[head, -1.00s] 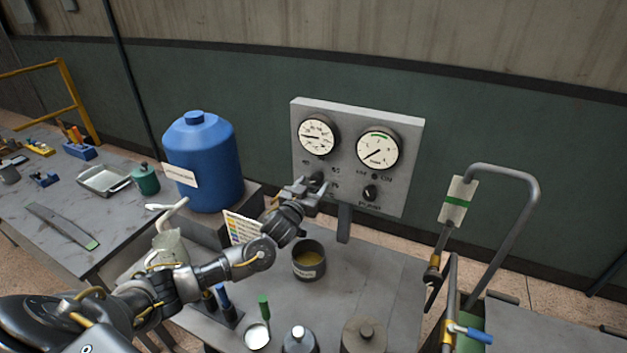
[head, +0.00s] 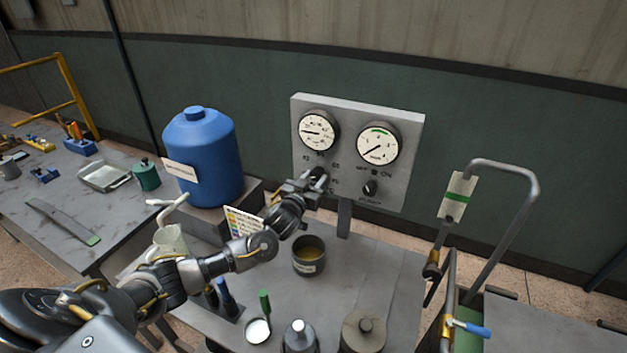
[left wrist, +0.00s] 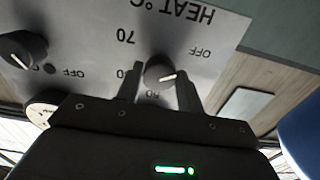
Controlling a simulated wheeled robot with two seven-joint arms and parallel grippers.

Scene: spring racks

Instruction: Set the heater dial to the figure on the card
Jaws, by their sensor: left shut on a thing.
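The grey control panel (head: 350,150) stands at the back of the bench with two round gauges. Its heater dial (left wrist: 160,70) is a dark knob with a white pointer line, seen upside down in the left wrist view beside the HEAT °C lettering, with 70 and OFF near it. My left gripper (head: 312,180) is shut on this dial, one finger on each side; in the head view it mostly hides the dial. A card with coloured bands (head: 243,224) stands behind my left arm, partly covered; its writing is too small to read. My right gripper is out of view.
A second knob (head: 370,188) sits right of the dial. A dark pot (head: 308,257) stands below my left gripper. A blue drum (head: 203,160) stands left of the panel. A bent metal rail (head: 515,240) with a green-striped tag (head: 457,197) rises at right.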

